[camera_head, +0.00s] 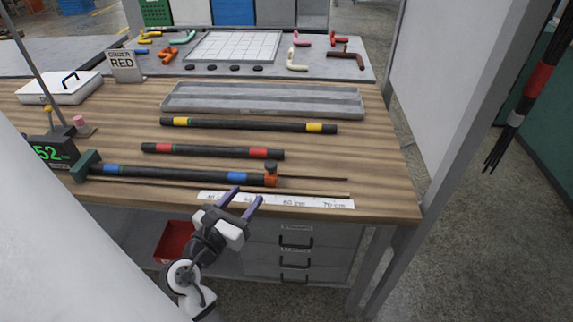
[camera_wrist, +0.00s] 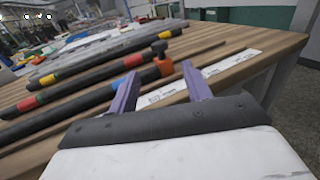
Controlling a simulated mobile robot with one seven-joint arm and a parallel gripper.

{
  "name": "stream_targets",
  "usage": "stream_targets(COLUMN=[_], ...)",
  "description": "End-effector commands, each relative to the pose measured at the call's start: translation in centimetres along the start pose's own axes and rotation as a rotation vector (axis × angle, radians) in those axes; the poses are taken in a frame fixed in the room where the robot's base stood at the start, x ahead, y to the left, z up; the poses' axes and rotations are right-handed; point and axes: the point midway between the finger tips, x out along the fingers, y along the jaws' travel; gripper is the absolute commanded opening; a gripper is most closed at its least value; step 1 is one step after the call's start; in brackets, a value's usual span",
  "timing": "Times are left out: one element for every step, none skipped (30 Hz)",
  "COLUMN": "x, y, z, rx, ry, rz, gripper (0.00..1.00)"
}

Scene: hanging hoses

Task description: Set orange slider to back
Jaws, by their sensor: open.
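The orange slider (camera_head: 271,178) has a dark knob on top. It sits at the right end of a dark tube with blue bands (camera_head: 170,173), on a thin rod that runs on to the right. In the wrist view the orange slider (camera_wrist: 163,66) shows just beyond the fingers, a little left of the gap's middle. My gripper (camera_head: 246,200) is open and empty at the table's front edge, in front of the slider and apart from it. Its two purple fingers also show in the wrist view (camera_wrist: 160,88). Nothing of the slider's top is hidden.
A tube with red bands (camera_head: 212,151) and one with yellow bands (camera_head: 248,125) lie behind. A grey tray (camera_head: 262,99) stands farther back. A white ruler strip (camera_head: 300,201) lies along the front edge. A green digital display (camera_head: 50,152) stands at left.

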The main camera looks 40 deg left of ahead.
Motion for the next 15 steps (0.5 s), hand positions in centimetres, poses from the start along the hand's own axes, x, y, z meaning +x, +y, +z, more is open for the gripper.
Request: stream_targets(x=[0.7, 1.1, 1.9, 2.4, 3.0, 3.9, 4.6, 5.3, 6.1, 6.8, 7.5, 8.3, 8.8, 9.4, 10.1], y=[-0.1, -0.1, -0.1, -0.1, -0.1, -0.1, -0.1, -0.1, -0.1, -0.1, -0.1, -0.1, -0.1, 0.0, -0.1], z=[0.2, 0.2, 0.2, 0.2, 0.3, 0.3, 0.3, 0.3, 0.3, 0.3, 0.4, 0.3, 0.3, 0.3, 0.3], rx=[0.000, 0.001, 0.001, 0.002, 0.002, 0.002, 0.002, 0.003, 0.002, 0.002, 0.003, 0.003, 0.003, 0.004, 0.004], ry=[-0.002, -0.002, -0.001, -0.001, -0.002, -0.002, -0.002, -0.002, -0.002, -0.002, -0.002, -0.001, -0.002, -0.002, -0.002], rz=[-0.004, -0.004, -0.004, -0.005, -0.004, -0.003, -0.005, -0.004, -0.003, -0.003, -0.003, -0.003, -0.002, -0.001, -0.001], gripper=[0.49, 0.49, 0.49, 0.49, 0.49, 0.49, 0.49, 0.49, 0.49, 0.49, 0.49, 0.49, 0.49, 0.49, 0.49])
